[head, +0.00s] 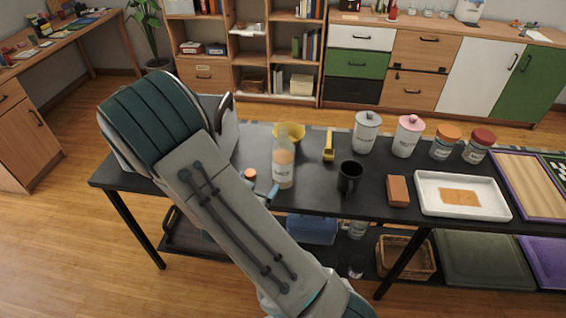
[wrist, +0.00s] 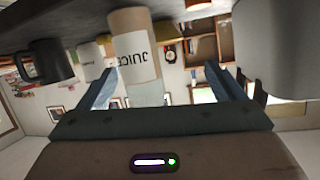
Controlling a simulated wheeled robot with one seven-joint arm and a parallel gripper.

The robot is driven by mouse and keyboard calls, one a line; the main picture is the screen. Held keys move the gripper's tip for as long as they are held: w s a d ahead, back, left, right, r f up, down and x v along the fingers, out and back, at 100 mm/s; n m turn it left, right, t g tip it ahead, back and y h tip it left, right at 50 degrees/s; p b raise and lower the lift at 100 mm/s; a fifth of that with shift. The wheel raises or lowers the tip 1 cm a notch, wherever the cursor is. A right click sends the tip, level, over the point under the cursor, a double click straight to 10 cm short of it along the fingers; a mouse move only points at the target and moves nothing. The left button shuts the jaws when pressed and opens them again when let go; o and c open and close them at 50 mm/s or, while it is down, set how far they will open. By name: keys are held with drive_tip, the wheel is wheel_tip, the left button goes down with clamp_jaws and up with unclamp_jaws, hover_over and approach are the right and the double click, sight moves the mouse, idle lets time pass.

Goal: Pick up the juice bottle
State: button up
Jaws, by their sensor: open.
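The juice bottle (head: 283,168), clear-topped with a peach body and a pale label, stands upright on the black table (head: 240,190), left of the black mug (head: 350,176). In the wrist view the scene is upside down; the bottle (wrist: 135,50) shows its JUICE label close ahead, nearer the left finger. My gripper (wrist: 160,76) is open, its two blue fingers spread and nothing gripped. I cannot tell whether the bottle is between the fingertips or just beyond them. In the head view my arm hides most of the gripper, close to the bottle's left.
A yellow bowl (head: 290,134) and yellow-handled tool (head: 329,145) stand behind. Lidded jars (head: 367,132), a brown block (head: 398,191) and a white tray (head: 427,202) are to the right. A grey appliance (head: 222,128) stands left; an orange-topped item (head: 250,173) is near my arm.

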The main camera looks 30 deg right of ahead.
sight(278, 163)
drive_tip(key=w+d+h, duration=0.1)
drive_tip(key=d, duration=0.1)
drive_tip(key=w+d+r+t+h+p, duration=0.1)
drive_tip(key=d, duration=0.2)
drive_tip(key=w+d+r+h, duration=0.1)
drive_tip(key=d+h, duration=0.1)
drive_tip(key=d, duration=0.1)
drive_tip(key=shift+w+d, duration=0.1)
drive_tip(key=shift+d, duration=0.1)
drive_tip(key=p+x, duration=0.1)
drive_tip(key=x, duration=0.1)
drive_tip(key=r+p+x, duration=0.1)
drive_tip(key=x, duration=0.1)
drive_tip(key=shift+d, duration=0.15)
drive_tip(key=shift+w+d+f, duration=0.15)
drive_tip(key=shift+w+d, duration=0.2)
drive_tip(key=shift+w, duration=0.05)
drive_tip(key=c, duration=1.4)
